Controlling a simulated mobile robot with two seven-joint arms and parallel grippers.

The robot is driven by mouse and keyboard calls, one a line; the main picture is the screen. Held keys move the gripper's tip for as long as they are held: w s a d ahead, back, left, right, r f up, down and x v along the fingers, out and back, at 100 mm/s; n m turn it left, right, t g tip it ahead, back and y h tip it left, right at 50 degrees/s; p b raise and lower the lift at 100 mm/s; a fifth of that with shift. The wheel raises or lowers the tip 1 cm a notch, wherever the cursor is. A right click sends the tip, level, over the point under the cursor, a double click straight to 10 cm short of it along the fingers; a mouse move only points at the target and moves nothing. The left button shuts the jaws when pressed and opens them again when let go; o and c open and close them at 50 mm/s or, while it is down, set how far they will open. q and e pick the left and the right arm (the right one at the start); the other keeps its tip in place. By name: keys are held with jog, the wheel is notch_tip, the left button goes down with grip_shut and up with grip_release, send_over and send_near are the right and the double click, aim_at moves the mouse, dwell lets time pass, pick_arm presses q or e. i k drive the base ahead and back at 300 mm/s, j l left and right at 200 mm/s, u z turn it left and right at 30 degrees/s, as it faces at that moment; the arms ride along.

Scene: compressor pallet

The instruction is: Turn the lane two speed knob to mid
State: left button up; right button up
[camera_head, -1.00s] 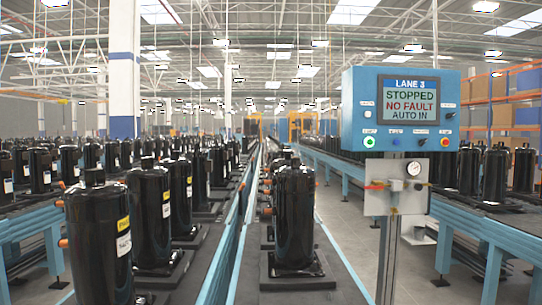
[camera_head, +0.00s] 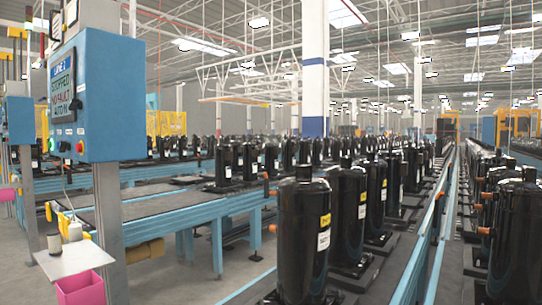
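A blue control box (camera_head: 101,98) stands on a grey post at the left, seen at a steep angle. Its screen (camera_head: 62,88) reads STOPPED, NO FAULT, AUTO IN; the lane number in its blue header is too small to read surely. Neither of my grippers is in view.
A pink bin (camera_head: 85,290) and a small shelf (camera_head: 75,260) are by the post. Black compressors (camera_head: 300,240) stand on conveyors at the centre and right. Blue conveyor legs (camera_head: 217,245) stand behind the post. Grey floor shows between.

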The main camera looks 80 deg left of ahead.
aim_at(76, 103)
jog(key=u, duration=3.65)
jog(key=i+u, duration=0.1)
jog(key=i, duration=1.4)
